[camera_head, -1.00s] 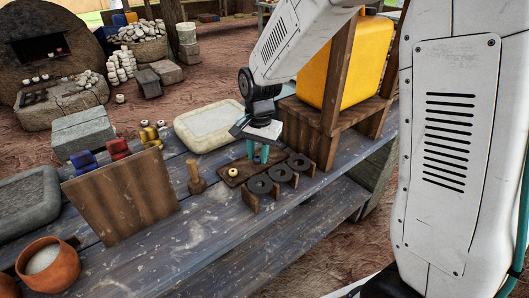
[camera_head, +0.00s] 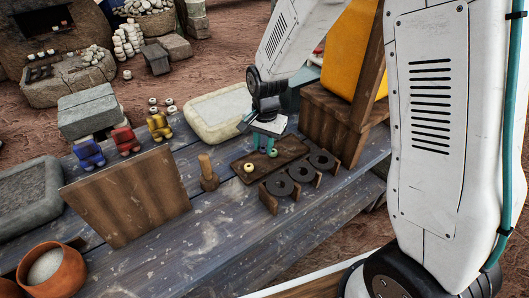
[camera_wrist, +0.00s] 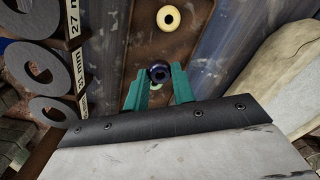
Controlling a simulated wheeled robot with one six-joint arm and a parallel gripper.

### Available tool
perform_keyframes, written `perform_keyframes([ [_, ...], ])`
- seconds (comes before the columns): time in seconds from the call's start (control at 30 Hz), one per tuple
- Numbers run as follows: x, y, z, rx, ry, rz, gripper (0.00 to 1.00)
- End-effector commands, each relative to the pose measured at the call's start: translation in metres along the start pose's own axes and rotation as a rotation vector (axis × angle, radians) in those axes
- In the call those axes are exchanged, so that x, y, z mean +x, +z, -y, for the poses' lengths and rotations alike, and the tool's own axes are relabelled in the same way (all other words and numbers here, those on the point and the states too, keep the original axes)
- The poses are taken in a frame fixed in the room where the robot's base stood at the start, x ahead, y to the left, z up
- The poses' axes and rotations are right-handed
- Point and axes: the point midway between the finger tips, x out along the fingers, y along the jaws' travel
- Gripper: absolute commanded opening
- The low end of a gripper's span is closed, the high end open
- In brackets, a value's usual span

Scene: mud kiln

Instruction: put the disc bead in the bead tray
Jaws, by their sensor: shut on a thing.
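The brown wooden bead tray (camera_head: 293,147) lies on the blue-grey bench, and it also shows in the wrist view (camera_wrist: 146,38). My gripper (camera_head: 264,147) is low over the tray. In the wrist view, its green fingers (camera_wrist: 159,88) are shut on a dark blue bead (camera_wrist: 158,73) with a hole. The held bead is hardly visible in the head view. A pale yellow bead (camera_head: 249,168) lies at the tray's left end. A pale green bead (camera_head: 273,152) is close beside the fingers, partly hidden between them in the wrist view (camera_wrist: 155,86).
Dark ring gauges (camera_head: 301,174) on wooden stands line the tray's front side. A wooden peg (camera_head: 208,173) stands to its left. A pale stone slab (camera_head: 220,114) lies behind, and a wooden crate (camera_head: 335,120) stands to the right.

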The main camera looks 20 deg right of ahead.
Motion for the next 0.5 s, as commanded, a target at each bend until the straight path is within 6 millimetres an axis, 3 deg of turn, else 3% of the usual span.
perform_keyframes([
  [0.3, 0.037, -0.001, -0.004, 0.003, 0.002, 0.001, 0.01],
  [0.5, 0.037, -0.002, -0.004, 0.004, 0.0, -0.001, 0.01],
])
